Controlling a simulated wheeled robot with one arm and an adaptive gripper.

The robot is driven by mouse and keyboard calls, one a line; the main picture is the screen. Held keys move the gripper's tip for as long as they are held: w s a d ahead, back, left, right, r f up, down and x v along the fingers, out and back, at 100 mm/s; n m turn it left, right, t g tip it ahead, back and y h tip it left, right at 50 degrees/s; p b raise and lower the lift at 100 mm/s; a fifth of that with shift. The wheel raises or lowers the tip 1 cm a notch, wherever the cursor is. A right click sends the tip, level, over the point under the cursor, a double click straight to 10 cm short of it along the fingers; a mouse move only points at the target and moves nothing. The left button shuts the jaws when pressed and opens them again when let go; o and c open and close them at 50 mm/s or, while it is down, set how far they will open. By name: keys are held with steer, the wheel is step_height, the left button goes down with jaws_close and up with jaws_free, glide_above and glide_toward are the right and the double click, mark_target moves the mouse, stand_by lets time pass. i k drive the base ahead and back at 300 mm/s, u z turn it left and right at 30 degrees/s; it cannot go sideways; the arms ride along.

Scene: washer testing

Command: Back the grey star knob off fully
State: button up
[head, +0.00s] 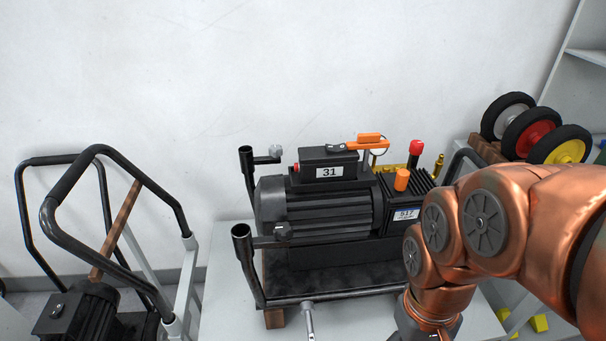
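A second, similar grey knob (276,150) is on the rear post, by the wall. I cannot tell which one the task means. Both look seated on their rods, and their threads are hidden. My copper arm comes in from the right and bends down to the bottom edge, right of both knobs and apart from them. My gripper's fingers are below the picture, out of sight.
A black motor unit (315,208) marked 31 stands on the cart's dark tray (335,292). A metal lever (309,320) juts out at the front. Another tubular cart (160,215) stands at left. The wall above is clear.

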mark_target(275, 150)
steer(key=k, duration=0.55)
steer(key=u, duration=0.85)
steer(key=i, duration=1.35)
steer(key=z, duration=0.4)
